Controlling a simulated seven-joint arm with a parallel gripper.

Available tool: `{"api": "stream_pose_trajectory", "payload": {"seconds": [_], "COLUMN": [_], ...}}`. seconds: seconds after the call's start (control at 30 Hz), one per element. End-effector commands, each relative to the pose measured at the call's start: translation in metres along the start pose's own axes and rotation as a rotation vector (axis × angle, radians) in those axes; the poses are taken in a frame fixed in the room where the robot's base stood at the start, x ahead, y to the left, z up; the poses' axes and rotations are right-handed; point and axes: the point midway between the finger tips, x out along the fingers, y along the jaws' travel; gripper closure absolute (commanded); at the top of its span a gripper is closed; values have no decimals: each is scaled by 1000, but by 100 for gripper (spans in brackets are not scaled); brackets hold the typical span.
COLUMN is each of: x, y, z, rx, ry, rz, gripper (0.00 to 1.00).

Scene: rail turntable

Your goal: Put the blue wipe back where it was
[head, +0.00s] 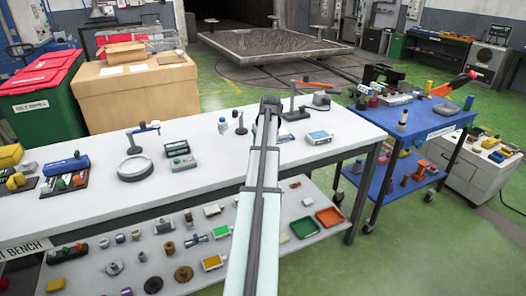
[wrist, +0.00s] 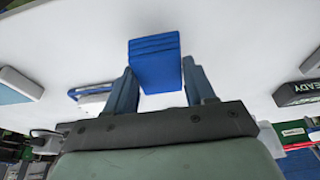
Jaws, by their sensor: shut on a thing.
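The blue wipe (wrist: 153,62) shows in the wrist view as a thick, folded blue block with layered edges. My gripper (wrist: 160,75) has one finger on each side of it and is shut on it. The white bench top (wrist: 225,35) lies behind the wipe; I cannot tell how far apart they are. In the head view my arm reaches over the white bench (head: 90,205), and my gripper's fingers and the wipe are hidden behind it.
A white-and-blue tray (head: 319,137) and a stand (head: 295,105) are right of my arm. A small bottle (head: 222,126), a boxed device (head: 180,157) and a round dish stand (head: 137,167) are left. A blue cart (head: 415,125) stands at right. Clear bench lies front left.

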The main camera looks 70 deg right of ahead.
Motion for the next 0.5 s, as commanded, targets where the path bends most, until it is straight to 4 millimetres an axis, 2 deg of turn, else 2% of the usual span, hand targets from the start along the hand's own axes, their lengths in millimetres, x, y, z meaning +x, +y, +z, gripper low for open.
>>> {"api": "stream_pose_trajectory", "payload": {"seconds": [0.27,0.5], "x": [29,32], "y": [0,0], "z": [10,10], "rx": [0,0], "ry": [0,0], "rz": [0,0], "gripper": [70,70]}}
